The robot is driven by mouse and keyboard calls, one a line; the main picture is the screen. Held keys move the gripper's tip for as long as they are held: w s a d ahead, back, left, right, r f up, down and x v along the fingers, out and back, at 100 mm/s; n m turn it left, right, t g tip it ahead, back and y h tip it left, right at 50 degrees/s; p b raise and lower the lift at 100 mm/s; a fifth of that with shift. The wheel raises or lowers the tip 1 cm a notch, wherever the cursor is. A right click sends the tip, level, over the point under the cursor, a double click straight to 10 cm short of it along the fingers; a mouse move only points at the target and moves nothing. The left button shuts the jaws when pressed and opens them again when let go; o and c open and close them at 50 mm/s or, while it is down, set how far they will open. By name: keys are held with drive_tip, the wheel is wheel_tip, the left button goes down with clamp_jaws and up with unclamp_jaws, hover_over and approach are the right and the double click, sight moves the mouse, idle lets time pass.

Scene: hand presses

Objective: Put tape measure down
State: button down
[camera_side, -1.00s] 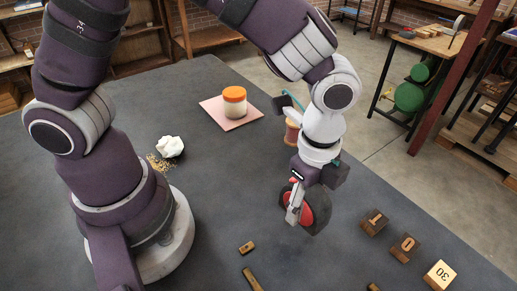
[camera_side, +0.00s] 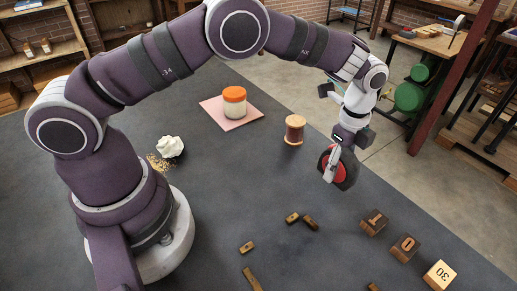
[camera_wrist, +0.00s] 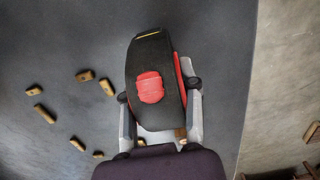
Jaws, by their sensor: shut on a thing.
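The tape measure (camera_side: 344,170) is black with red sides. My gripper (camera_side: 331,166) is shut on it and holds it near the table's right edge, beyond the numbered blocks. In the wrist view the tape measure (camera_wrist: 155,80) sits between the two grey fingers of my gripper (camera_wrist: 160,112), with a red patch facing the camera. The dark table (camera_side: 230,230) shows below it. I cannot tell how far it is above the table.
Numbered wooden blocks (camera_side: 404,247) stand at the front right. Small wooden pieces (camera_side: 292,217) lie in the front middle. A thread spool (camera_side: 294,130), an orange-lidded jar (camera_side: 235,103) on a pink mat (camera_side: 211,107) and a white crumpled lump (camera_side: 169,147) stand farther back.

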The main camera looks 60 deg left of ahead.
sight(341, 179)
drive_tip(key=shift+w+d, duration=0.2)
drive_tip(key=shift+w, duration=0.4)
drive_tip(key=shift+w+f, duration=0.15)
drive_tip(key=shift+f, duration=1.65)
drive_tip(key=shift+f, duration=0.1)
drive_tip(key=c, duration=0.7)
unclamp_jaws()
drive_tip(key=shift+c, duration=0.2)
